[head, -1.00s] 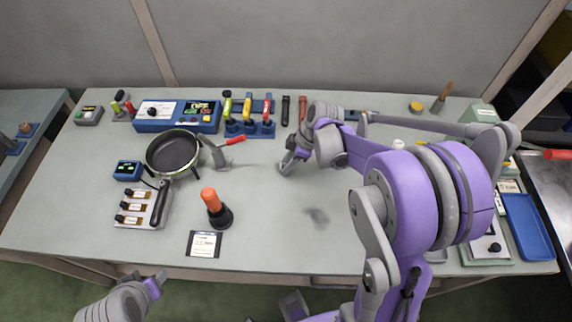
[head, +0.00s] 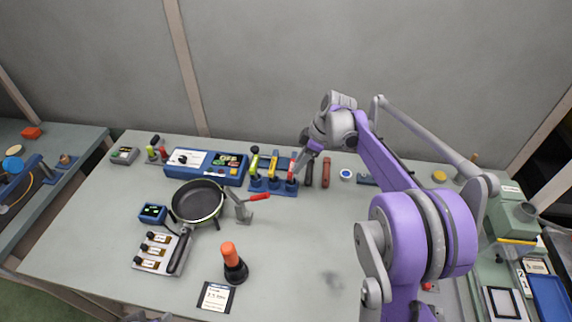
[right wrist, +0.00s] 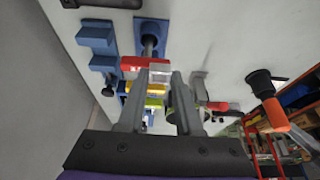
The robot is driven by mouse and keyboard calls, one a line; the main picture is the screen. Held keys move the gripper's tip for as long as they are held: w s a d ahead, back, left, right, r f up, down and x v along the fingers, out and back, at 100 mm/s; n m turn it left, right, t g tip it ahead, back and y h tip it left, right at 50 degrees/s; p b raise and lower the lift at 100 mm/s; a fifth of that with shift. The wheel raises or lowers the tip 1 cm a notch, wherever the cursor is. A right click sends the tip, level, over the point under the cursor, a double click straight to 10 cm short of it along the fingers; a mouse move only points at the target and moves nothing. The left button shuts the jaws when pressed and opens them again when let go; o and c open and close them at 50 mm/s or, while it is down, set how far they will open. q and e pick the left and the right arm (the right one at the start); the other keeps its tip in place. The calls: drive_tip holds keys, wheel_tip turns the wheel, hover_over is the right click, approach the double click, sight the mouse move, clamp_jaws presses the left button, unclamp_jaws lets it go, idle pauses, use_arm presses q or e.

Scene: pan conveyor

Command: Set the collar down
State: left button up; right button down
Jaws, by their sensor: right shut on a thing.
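My right gripper (head: 298,167) is at the red-handled tool (head: 292,172) at the right end of the blue tool stand (head: 268,187). In the right wrist view its two fingers (right wrist: 160,76) are nearly parallel with a narrow gap. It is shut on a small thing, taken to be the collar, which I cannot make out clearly. The red handle (right wrist: 133,65), with a pale piece beside it, shows by the fingertips. Yellow and green handles show beyond, between the fingers. My left gripper is out of view.
The pan (head: 197,201) stands left of the stand, with a red-handled clamp (head: 258,197) next to it. An orange-topped black tool (head: 233,262) stands nearer. A white-rimmed blue ring (head: 346,174) lies right of the stand. The table's middle is clear.

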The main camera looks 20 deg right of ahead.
drive_tip(key=w+d+p, duration=0.1)
drive_tip(key=w+d, duration=0.1)
drive_tip(key=w, duration=1.1)
hover_over(283, 162)
drive_tip(key=s+d, duration=0.1)
wheel_tip(283, 162, down, 6)
drive_tip(key=shift+d, duration=0.1)
drive_tip(key=shift+f, duration=2.45)
drive_tip(key=shift+f, duration=0.2)
drive_tip(key=c, duration=0.6)
unclamp_jaws()
drive_tip(key=shift+r, duration=0.1)
